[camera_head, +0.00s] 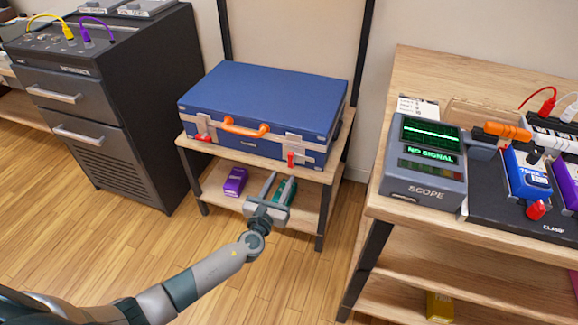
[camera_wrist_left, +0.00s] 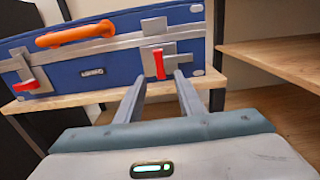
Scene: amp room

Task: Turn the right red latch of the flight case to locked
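The flight case (camera_head: 262,100) is blue with metal edging and an orange handle (camera_head: 245,127), closed on a wooden shelf. Its right red latch (camera_head: 291,159) points upright on the front face; it also shows upright in the left wrist view (camera_wrist_left: 159,64). The left red latch (camera_head: 203,137) lies roughly sideways, as in the left wrist view (camera_wrist_left: 27,85). My left gripper (camera_head: 279,181) is open and empty, in front of the case near the right latch and apart from it. In the left wrist view its fingertips (camera_wrist_left: 160,77) point towards that latch. My right gripper is out of view.
The shelf edge (camera_head: 215,151) runs just under the case. A purple box (camera_head: 235,181) and a green item (camera_head: 289,189) lie on the lower shelf. A wooden bench (camera_head: 410,80) with a scope (camera_head: 425,170) stands to the right, a dark cabinet (camera_head: 120,100) to the left.

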